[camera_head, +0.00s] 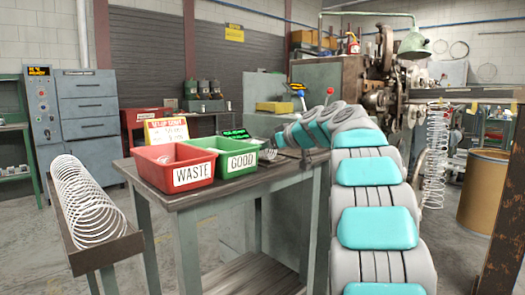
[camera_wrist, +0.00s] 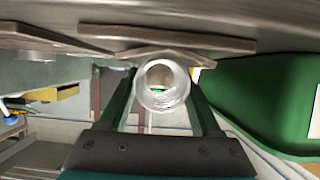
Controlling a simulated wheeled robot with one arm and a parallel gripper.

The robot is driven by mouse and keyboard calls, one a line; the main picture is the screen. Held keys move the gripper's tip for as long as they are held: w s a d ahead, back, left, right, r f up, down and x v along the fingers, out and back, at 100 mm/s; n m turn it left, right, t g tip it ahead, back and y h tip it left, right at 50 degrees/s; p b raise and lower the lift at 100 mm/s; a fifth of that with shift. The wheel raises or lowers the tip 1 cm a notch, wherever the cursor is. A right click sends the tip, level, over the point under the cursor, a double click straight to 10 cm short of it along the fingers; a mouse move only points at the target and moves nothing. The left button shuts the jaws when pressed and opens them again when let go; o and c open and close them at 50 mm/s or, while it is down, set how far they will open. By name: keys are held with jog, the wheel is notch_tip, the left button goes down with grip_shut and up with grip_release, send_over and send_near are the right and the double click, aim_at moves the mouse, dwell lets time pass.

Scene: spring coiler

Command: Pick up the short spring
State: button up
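The short spring (camera_wrist: 164,98) shows end-on in the wrist view, as a pale ring of coils. My gripper (camera_wrist: 160,90) has one dark finger on each side of it, and the spring fills most of the gap. I cannot tell whether the fingers press on it or stand just clear. The spring lies against or very near a grey angled, V-shaped rest (camera_wrist: 165,48) at the top of the wrist view. In the head view, my arm reaches to the table top behind the green bin, and the fingertips are hard to make out there.
A red WASTE bin (camera_head: 156,172) and a green GOOD bin (camera_head: 218,160) stand on the table (camera_head: 240,197). The green bin is close beside my gripper. A long spring (camera_head: 85,200) lies in a trough at left. Another hangs (camera_head: 436,160) at right by the coiling machine (camera_head: 382,80).

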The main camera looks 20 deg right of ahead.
grip_shut()
dwell(0.3)
jog(key=shift+r, duration=0.1)
jog(key=shift+r, duration=1.55)
jog(key=s+d+r+b, duration=0.1)
jog(key=s+d+b, duration=0.1)
jog(key=s+d, duration=0.6)
jog(key=s, duration=0.5)
jog(key=shift+s+d+r, duration=0.15)
jog(key=shift+s+r, duration=0.2)
jog(key=shift+s, duration=0.05)
jog(key=shift+r, duration=0.1)
